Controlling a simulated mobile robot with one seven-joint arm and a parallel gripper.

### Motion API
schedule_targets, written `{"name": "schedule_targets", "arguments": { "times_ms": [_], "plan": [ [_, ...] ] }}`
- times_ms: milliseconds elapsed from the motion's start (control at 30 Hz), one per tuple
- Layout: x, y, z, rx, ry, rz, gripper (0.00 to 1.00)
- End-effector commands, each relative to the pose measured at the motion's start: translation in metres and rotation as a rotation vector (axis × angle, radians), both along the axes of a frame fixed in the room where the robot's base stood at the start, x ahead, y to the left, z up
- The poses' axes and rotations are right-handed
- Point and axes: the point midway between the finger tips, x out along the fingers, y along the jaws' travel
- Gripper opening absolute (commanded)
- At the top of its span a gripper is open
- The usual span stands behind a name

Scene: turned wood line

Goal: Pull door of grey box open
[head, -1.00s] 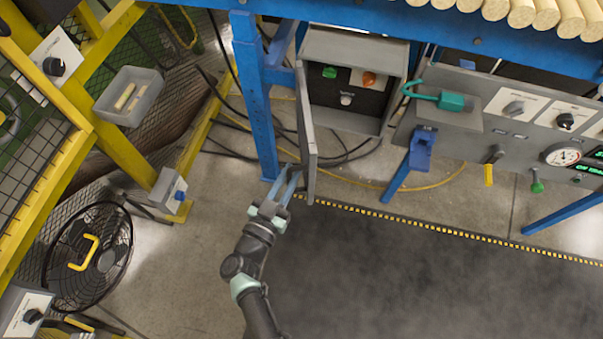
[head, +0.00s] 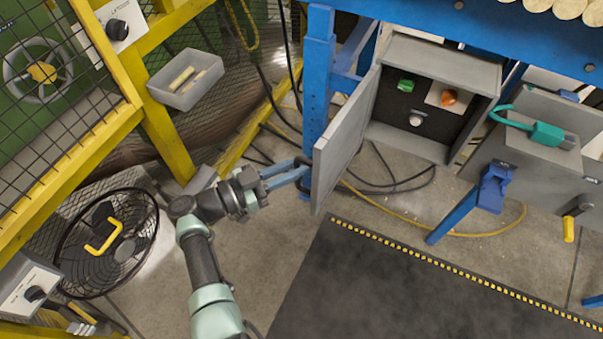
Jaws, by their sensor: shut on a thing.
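The grey box (head: 442,55) hangs under the blue beam with its front open. Inside are a green button (head: 405,86), an orange-red knob (head: 448,97) and a pale round knob (head: 416,120) on a dark panel. Its grey door (head: 345,140) is hinged on the left and stands swung well out toward me. My gripper (head: 302,172) is at the door's left side, near its lower free edge, with blue fingers shut there.
A blue post (head: 318,85) stands just left of the door. A yellow frame (head: 165,130) with a grey bin (head: 187,80) and a black fan (head: 103,243) are at left. Dark matting (head: 400,290) is clear.

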Motion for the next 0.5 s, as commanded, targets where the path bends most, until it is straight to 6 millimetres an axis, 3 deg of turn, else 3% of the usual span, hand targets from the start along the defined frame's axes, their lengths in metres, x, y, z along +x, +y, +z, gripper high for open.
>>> {"name": "schedule_targets", "arguments": {
  "times_ms": [467, 500],
  "plan": [
    [0.0037, -0.0019, 0.0033, 0.000, -0.004, -0.010, 0.00],
    [0.0037, -0.0019, 0.0034, 0.000, -0.006, -0.010, 0.24]
  ]
}}
